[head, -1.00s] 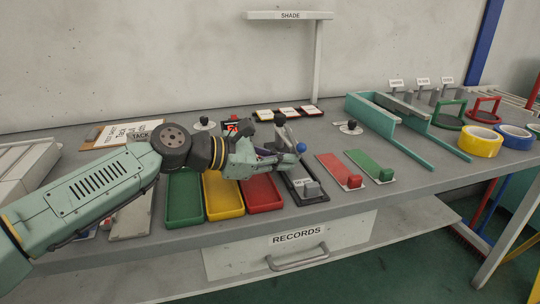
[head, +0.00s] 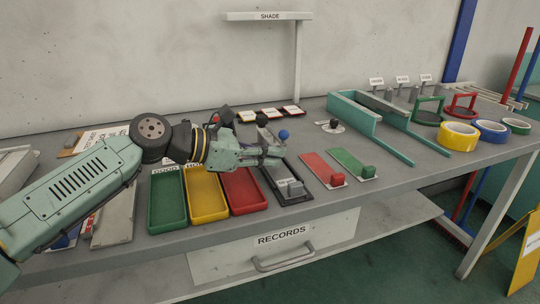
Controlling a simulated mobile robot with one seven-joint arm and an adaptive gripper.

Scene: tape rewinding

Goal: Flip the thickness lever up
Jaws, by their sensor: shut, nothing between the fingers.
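The lever I take for the thickness lever ends in a blue ball (head: 284,134) and belongs to the dark device (head: 296,197) on the bench; no thickness label can be read. The ball stands just above and beyond the fingertips. My gripper (head: 276,154) is shut and empty, reaching in from the left over the device. The fingers hide the lever's lower part, and I cannot tell whether they touch it.
Green (head: 166,222), yellow (head: 203,216) and red (head: 246,208) trays lie under and left of my gripper. Red (head: 318,166) and green (head: 348,160) slides sit to the right. Beyond are a small black-knobbed lever (head: 333,124), a teal frame (head: 396,148) and tape rolls (head: 458,136).

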